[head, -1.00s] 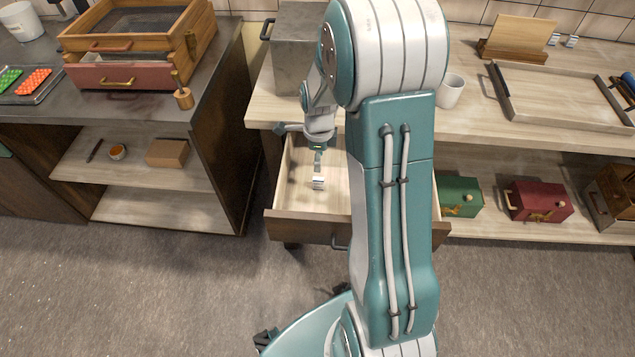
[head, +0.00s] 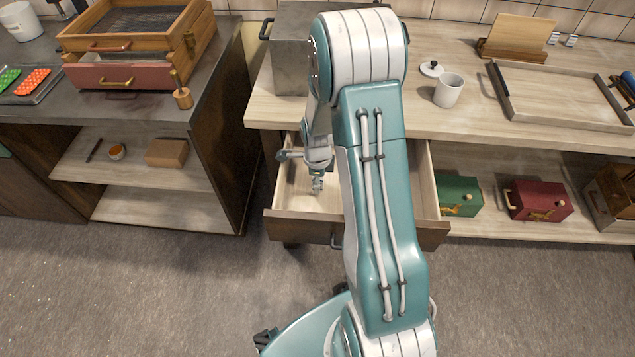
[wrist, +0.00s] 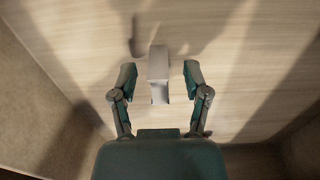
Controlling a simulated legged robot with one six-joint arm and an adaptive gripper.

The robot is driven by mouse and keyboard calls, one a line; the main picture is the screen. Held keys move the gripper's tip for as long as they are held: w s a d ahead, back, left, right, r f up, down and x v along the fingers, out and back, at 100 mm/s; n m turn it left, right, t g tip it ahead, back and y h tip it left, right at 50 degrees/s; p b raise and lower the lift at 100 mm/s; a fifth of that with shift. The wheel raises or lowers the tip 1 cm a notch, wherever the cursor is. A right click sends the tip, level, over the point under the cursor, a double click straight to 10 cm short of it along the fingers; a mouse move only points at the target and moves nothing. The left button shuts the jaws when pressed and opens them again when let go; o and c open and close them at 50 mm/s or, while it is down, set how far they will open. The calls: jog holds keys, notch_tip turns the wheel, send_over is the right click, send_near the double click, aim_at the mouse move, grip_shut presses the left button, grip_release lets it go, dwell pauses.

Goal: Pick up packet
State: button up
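The packet (wrist: 158,62) is a small pale grey-white block on the light wood floor of the open drawer (head: 424,180). In the wrist view it stands between the two fingers of my gripper (wrist: 160,82), with a visible gap on each side. My gripper is open and low in the drawer; in the head view the gripper (head: 317,184) mostly covers the packet. I cannot tell how far the fingertips are above the drawer floor.
The drawer walls surround my gripper. A grey metal box (head: 290,50), a white mug (head: 448,91) and a wooden tray (head: 560,108) stand on the counter above. A green box (head: 459,197) and a red box (head: 541,202) sit on the shelf at right.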

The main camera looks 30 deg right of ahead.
grip_shut()
